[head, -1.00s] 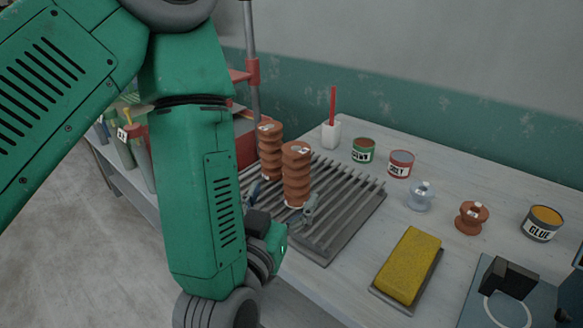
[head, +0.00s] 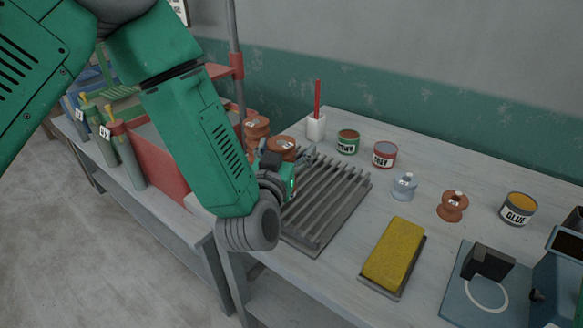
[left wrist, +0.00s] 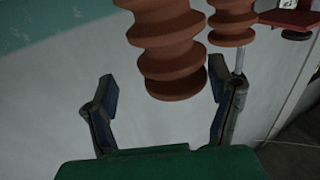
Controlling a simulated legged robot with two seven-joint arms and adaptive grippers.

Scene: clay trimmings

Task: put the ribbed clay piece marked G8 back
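Contact is unclear. The other piece (left wrist: 232,22) is behind. My right gripper is not in view.
The slatted rack (head: 335,203) lies on the bench. To its right are a yellow sponge (head: 394,252), a grey spool (head: 404,185), a clay spool (head: 453,205) and a glue tin (head: 517,208). A cup (head: 316,127) and two tins stand behind. A red box (head: 160,165) is left.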

